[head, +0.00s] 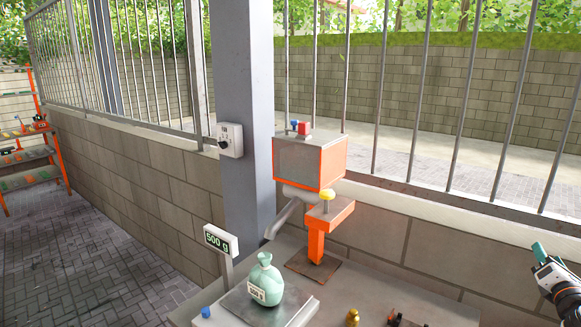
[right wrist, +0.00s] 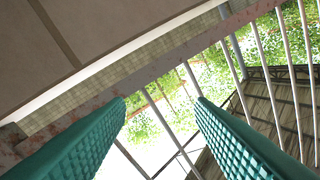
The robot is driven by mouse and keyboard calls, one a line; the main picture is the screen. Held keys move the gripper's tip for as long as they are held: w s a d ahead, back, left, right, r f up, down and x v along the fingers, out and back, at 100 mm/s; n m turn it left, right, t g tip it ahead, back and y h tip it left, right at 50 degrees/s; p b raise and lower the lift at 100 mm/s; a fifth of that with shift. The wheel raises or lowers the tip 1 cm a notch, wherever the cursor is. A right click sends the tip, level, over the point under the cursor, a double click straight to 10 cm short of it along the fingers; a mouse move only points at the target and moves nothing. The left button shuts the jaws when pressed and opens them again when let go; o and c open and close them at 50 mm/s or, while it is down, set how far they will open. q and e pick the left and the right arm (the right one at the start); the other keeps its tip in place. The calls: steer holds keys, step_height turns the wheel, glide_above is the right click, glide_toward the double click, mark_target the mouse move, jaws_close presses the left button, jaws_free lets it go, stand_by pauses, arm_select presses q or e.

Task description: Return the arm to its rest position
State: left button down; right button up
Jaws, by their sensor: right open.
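My right gripper (head: 541,253) shows at the right edge of the head view, raised beside the wall and apart from the table. In the right wrist view its two teal ribbed fingers (right wrist: 160,100) stand apart with nothing between them. Beyond them are only wall, railing and greenery. My left gripper is in neither view.
A grey table (head: 440,318) holds a green sack (head: 265,280) on a scale with a "500 g" display (head: 221,241). Behind it stands an orange machine (head: 315,170) by a grey post (head: 243,100). A brass weight (head: 353,317) sits at the front edge. A block wall with railing runs behind.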

steer(key=s+a+f+m+g+y, duration=0.2)
steer(key=f+m, duration=0.8)
steer(key=f, duration=0.3)
steer(key=s+a+f+m+g+y, duration=0.1)
steer(key=s+a+f+m+g, duration=0.15)
steer(key=f+m, duration=0.95)
steer(key=s+a+f+g, duration=0.1)
steer(key=s+a+f, duration=0.25)
steer(key=f, duration=0.35)
steer(key=s+a+f+g+y, duration=0.1)
steer(key=s+a+f+g, duration=0.1)
steer(key=s+f, duration=0.45)
steer(key=s+a+f+g, duration=0.1)
steer(key=s+a+f, duration=0.15)
steer(key=f, duration=0.65)
steer(key=s+a+f+g+y, duration=0.1)
steer(key=s+a+f, duration=0.5)
steer(key=s, duration=0.6)
steer(key=s+a+f+m+g+y, duration=0.1)
steer(key=s+a+f+g, duration=0.3)
steer(key=s+a, duration=0.5)
steer(key=s+a+f+g+y, duration=0.1)
steer(key=s+a+f, duration=0.6)
steer(key=s, duration=0.8)
steer(key=shift+a+f+g, duration=0.35)
steer(key=shift+f+g, duration=0.4)
steer(key=shift+g, duration=0.1)
